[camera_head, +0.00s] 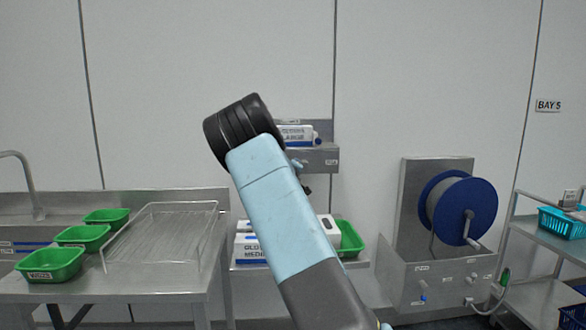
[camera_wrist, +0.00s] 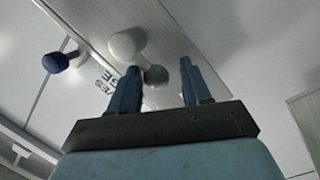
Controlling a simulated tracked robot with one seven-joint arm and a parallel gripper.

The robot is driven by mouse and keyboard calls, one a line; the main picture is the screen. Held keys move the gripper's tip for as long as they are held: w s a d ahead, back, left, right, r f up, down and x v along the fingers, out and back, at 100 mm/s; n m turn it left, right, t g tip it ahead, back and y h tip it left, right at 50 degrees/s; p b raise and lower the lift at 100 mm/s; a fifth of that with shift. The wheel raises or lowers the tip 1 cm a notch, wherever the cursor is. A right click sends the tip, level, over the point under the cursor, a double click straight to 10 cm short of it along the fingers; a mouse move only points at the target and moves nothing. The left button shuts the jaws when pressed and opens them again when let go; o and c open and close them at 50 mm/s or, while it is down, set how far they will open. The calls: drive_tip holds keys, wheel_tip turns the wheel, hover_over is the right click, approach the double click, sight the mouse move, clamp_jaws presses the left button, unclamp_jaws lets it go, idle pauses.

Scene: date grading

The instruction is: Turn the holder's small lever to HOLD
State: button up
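In the wrist view, my gripper (camera_wrist: 160,72) has its two blue fingers apart, with nothing seen held between them. Beyond the fingertips is a pale panel (camera_wrist: 185,35) with small knobbed parts. A whitish round knob (camera_wrist: 128,42) is just past the left fingertip, and a dark grey round shape (camera_wrist: 155,75) shows between the fingers. A blue knob (camera_wrist: 57,63) stands further left. Small lettering (camera_wrist: 104,80) beside them is tilted and not readable. I cannot tell which knob is the holder's small lever, or whether a finger touches one. In the head view my arm mostly hides my gripper.
A wall shelf (camera_head: 322,158) with a box stands behind my arm, with boxes and a green basket (camera_head: 349,238) below. A hose reel (camera_head: 462,208) above a steel basin (camera_head: 437,280) is at right. Green trays (camera_head: 52,265) and a wire rack (camera_head: 160,238) fill the left bench.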

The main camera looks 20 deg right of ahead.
drive_tip(key=shift+o, duration=0.9)
drive_tip(key=shift+d, duration=0.1)
drive_tip(key=v, duration=1.3)
drive_tip(key=shift+s+a, duration=0.25)
drive_tip(key=shift+s, duration=0.05)
